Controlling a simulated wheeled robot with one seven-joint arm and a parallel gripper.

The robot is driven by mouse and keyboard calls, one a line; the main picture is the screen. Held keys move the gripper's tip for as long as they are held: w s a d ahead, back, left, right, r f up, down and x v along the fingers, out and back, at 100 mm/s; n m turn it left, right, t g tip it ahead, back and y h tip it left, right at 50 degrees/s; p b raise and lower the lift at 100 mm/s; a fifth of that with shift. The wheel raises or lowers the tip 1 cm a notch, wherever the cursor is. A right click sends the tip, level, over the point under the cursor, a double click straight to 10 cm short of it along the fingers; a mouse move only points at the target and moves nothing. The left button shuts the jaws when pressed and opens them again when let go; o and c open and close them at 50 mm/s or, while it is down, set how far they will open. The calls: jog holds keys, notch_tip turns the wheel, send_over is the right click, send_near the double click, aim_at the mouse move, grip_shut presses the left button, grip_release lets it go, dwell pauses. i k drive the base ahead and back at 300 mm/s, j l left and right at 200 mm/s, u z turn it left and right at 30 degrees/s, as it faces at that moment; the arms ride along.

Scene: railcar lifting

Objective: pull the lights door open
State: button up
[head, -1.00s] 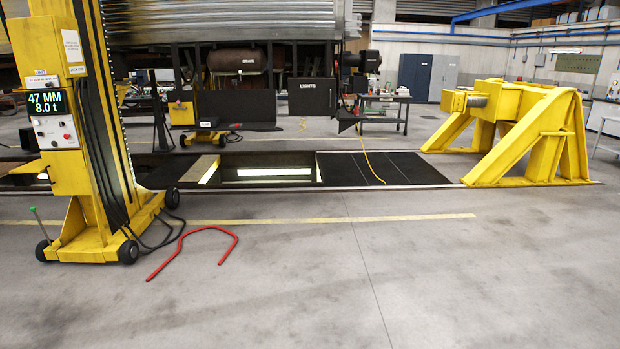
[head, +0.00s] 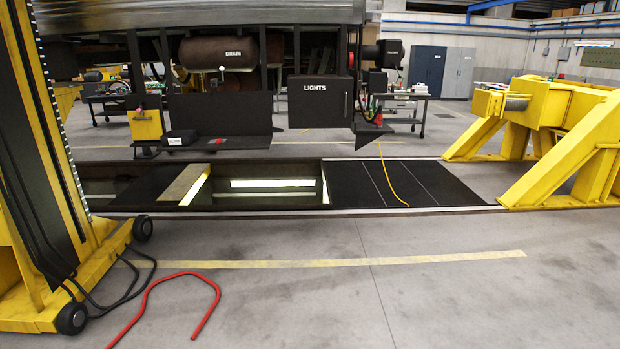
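The lights door is a black box front marked LIGHTS (head: 318,103), hanging under the railcar (head: 220,20) near the middle of the head view. It looks shut. A thin upright handle (head: 346,103) shows near its right edge. My gripper is not in the head view.
An open pit (head: 275,190) with lit strips lies in the floor before the railcar. Black plates (head: 400,183) cover its right part, with a yellow cable (head: 390,175) across. A yellow lifting jack (head: 60,250) stands left, a yellow buffer stop (head: 560,130) right. A red bar (head: 165,285) lies on the floor.

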aim_at(314, 103)
jog(key=i, duration=2.8)
jog(key=i+u, duration=0.1)
jog(key=i, duration=0.6)
jog(key=i+l+u, duration=0.1)
jog(key=i, duration=0.6)
jog(key=i+l+u, duration=0.1)
jog(key=i+l, duration=0.15)
jog(key=i, duration=0.45)
jog(key=i+u, duration=0.25)
